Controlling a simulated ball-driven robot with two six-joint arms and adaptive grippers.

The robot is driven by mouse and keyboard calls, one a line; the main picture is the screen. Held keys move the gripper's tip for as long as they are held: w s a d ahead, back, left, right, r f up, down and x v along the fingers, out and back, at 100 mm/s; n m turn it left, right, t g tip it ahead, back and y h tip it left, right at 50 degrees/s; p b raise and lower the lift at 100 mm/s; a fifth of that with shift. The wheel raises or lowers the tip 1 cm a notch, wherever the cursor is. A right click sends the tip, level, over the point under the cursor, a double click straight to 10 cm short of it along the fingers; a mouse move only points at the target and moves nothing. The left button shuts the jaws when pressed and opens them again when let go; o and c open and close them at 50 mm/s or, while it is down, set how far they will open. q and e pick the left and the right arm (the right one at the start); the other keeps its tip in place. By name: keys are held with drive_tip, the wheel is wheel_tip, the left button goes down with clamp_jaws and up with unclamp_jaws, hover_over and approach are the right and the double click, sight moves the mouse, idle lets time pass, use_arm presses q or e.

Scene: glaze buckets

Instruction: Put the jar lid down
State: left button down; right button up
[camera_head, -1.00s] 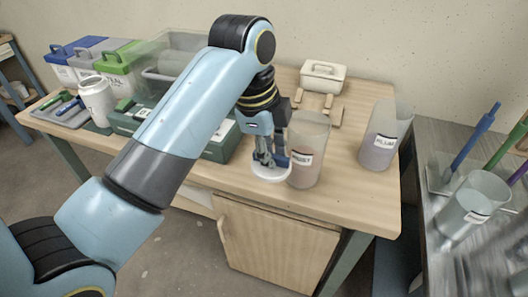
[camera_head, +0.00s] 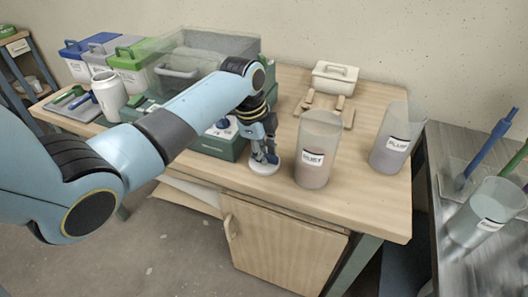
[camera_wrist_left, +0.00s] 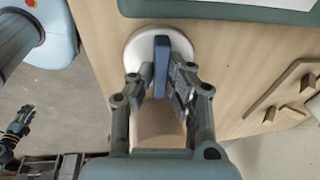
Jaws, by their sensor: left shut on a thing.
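The jar lid (camera_head: 264,169) is a white disc with a blue handle, low at the wooden table's front edge, left of a labelled clear bucket. It appears to lie flat at table level; whether it touches is hard to tell. In the left wrist view the lid (camera_wrist_left: 139,47) shows from above with its blue handle upright. My left gripper (camera_head: 264,154) is directly over it, its fingers (camera_wrist_left: 161,80) shut on the blue handle. A white jar (camera_head: 109,96) stands at the table's left. A dark shape at the wrist view's left edge may be my right gripper (camera_wrist_left: 15,130).
The near clear bucket (camera_head: 315,165) stands just right of the lid, another clear bucket (camera_head: 391,150) farther right. Bare wood (camera_head: 345,203) lies front right.

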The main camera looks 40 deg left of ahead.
sight(255, 164)
use_arm(q)
drive_tip(key=c, duration=1.3)
unclamp_jaws()
drive_tip(key=p+v, duration=0.1)
drive_tip(key=v, duration=1.1)
